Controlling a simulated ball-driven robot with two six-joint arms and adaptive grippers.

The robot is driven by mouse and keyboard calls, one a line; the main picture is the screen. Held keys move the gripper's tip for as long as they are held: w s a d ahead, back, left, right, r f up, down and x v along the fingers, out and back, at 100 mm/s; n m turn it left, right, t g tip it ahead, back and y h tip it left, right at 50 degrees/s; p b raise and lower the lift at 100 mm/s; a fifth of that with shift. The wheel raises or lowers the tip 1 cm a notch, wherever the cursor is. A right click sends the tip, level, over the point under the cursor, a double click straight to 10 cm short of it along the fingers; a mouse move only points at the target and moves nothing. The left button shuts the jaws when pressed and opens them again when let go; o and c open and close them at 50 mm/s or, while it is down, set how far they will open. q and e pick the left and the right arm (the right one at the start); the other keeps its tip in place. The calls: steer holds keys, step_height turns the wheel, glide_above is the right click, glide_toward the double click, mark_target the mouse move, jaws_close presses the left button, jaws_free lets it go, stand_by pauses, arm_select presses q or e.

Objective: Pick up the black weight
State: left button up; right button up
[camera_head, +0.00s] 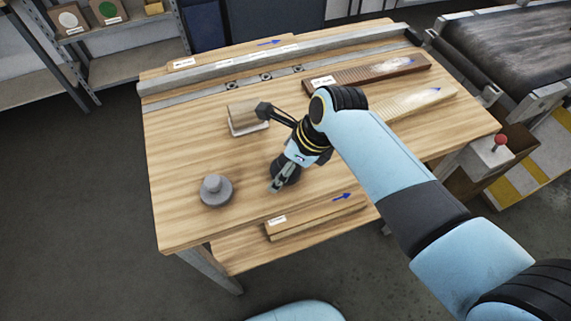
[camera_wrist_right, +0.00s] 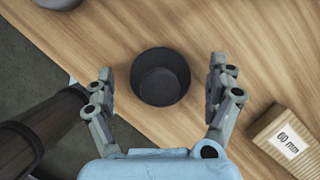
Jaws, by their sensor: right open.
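The black weight (camera_wrist_right: 160,84) is a dark round piece standing on the wooden table, between the two fingers of my right gripper (camera_wrist_right: 161,76) in the right wrist view. A visible space separates it from each finger. In the head view the black weight (camera_head: 293,175) shows only partly, behind the fingers of my right gripper (camera_head: 280,180), which points down over the table. My right gripper is open and empty. My left gripper is in neither view.
A grey knobbed weight (camera_head: 216,191) stands to the left on the table (camera_head: 185,150). A wooden block (camera_head: 246,118) lies farther back. A conveyor (camera_head: 510,45) stands at right.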

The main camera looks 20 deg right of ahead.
steer(key=c, duration=1.7)
steer(key=shift+r, duration=0.15)
